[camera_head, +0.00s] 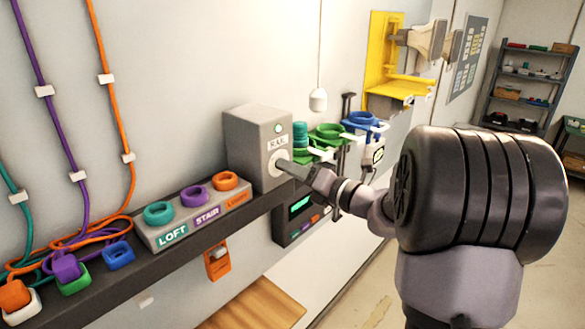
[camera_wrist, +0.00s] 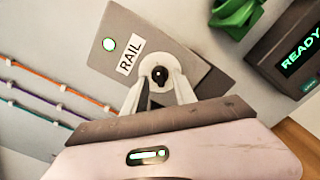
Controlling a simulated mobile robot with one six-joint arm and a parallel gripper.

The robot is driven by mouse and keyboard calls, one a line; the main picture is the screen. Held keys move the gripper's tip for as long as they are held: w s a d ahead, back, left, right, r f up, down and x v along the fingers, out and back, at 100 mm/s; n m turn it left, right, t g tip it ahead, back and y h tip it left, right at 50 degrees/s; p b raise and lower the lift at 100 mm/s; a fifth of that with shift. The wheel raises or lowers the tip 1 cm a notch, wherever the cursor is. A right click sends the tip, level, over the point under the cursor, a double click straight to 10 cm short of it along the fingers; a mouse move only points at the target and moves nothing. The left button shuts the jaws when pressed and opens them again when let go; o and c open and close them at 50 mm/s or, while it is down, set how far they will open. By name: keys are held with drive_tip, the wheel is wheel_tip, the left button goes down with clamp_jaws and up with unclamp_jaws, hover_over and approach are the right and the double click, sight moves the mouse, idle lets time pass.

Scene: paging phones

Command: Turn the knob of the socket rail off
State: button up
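The socket rail's grey box, labelled RAIL (camera_head: 258,150), stands on the dark shelf against the wall. Its front has a pale round dial with a small dark knob (camera_wrist: 160,74) at the centre. The fingers partly cover the dial in the head view.
Left of the box is a block with LOFT (camera_head: 173,234), STAIR and a third ring socket. Coloured plugs (camera_head: 66,269) and cords lie further left. Green holders (camera_head: 326,134) and a READY display (camera_wrist: 301,55) are close on the right. Open floor lies right.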

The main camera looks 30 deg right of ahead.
clamp_jaws()
drive_tip(key=shift+f+n+b, duration=0.1)
drive_tip(key=shift+n+b, duration=8.8)
drive_tip(key=shift+b, duration=2.3)
